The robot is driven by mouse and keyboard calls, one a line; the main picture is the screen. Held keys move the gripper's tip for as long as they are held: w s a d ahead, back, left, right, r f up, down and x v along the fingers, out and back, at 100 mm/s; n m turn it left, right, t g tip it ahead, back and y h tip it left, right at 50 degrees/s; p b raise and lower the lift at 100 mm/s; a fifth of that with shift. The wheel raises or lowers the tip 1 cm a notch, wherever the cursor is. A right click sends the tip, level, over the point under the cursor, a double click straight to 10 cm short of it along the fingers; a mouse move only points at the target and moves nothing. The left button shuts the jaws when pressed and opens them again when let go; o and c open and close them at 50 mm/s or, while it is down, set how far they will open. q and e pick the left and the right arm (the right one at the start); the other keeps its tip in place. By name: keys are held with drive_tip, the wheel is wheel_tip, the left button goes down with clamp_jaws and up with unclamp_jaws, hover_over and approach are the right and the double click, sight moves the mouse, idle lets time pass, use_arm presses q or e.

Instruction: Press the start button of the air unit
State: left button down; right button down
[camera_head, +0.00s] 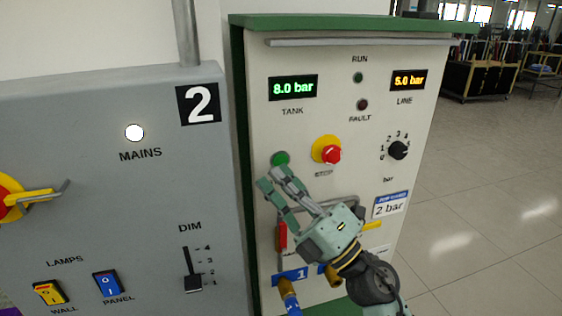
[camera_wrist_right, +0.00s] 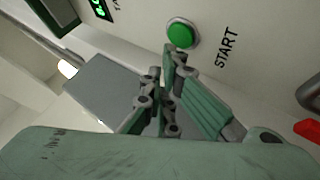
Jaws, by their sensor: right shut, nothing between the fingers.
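The green start button (camera_head: 280,159) is on the pale front panel of the air unit (camera_head: 320,60), below the tank display. In the right wrist view the green button (camera_wrist_right: 181,33) stands beside the label START. My right gripper (camera_head: 270,177) is shut and empty, with its fingertips just below the button in the head view. In the wrist view the gripper's tips (camera_wrist_right: 176,52) lie close to the button's lower edge; I cannot tell whether they touch it. The tank display (camera_head: 293,88) reads 8.0 bar and the line display (camera_head: 408,80) reads 5.0 bar. My left gripper is not in view.
A red stop button (camera_head: 331,154) on a yellow base sits right of the start button. A black dial (camera_head: 398,150) is further right. Below are a red lever (camera_head: 282,236) and hose fittings. A grey mains cabinet (camera_head: 90,115) stands at left. The floor at right is clear.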

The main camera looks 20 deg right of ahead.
drive_tip(key=shift+w, duration=0.15)
idle(0.5)
drive_tip(key=shift+w, duration=0.3)
drive_tip(key=shift+w, duration=0.35)
idle(0.6)
drive_tip(key=shift+s, duration=0.8)
drive_tip(key=s, duration=0.5)
drive_tip(key=shift+d+p, duration=0.1)
drive_tip(key=shift+p, duration=0.2)
